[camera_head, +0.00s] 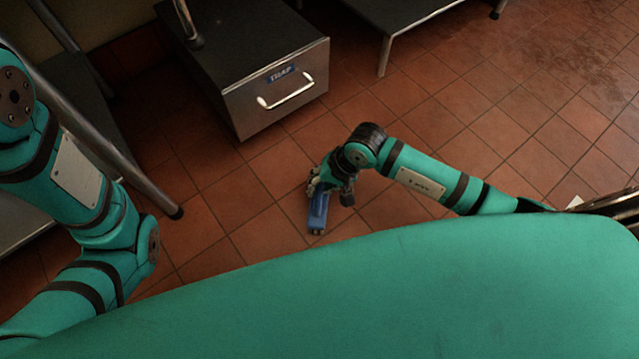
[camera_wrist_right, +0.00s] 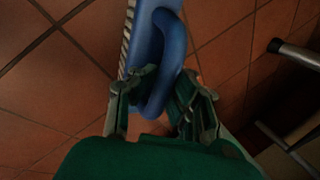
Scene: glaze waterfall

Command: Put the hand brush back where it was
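The blue hand brush (camera_head: 318,212) shows in the head view just below my right gripper (camera_head: 319,186), over the tiled floor. In the right wrist view the brush (camera_wrist_right: 150,40) has a blue body, a looped blue handle and a strip of pale bristles along its left side. The fingers of my right gripper (camera_wrist_right: 160,92) lie on both sides of the looped handle and are closed on it. I cannot tell whether the brush touches the floor. My left arm is at the left of the head view, and its gripper is out of view.
A grey metal box labelled TRAP (camera_head: 262,85), with a bar handle, stands on the floor behind the brush. A low metal table (camera_head: 410,14) is at the top. A metal leg (camera_head: 150,190) stands at left. The tiled floor (camera_head: 500,120) at right is mostly open.

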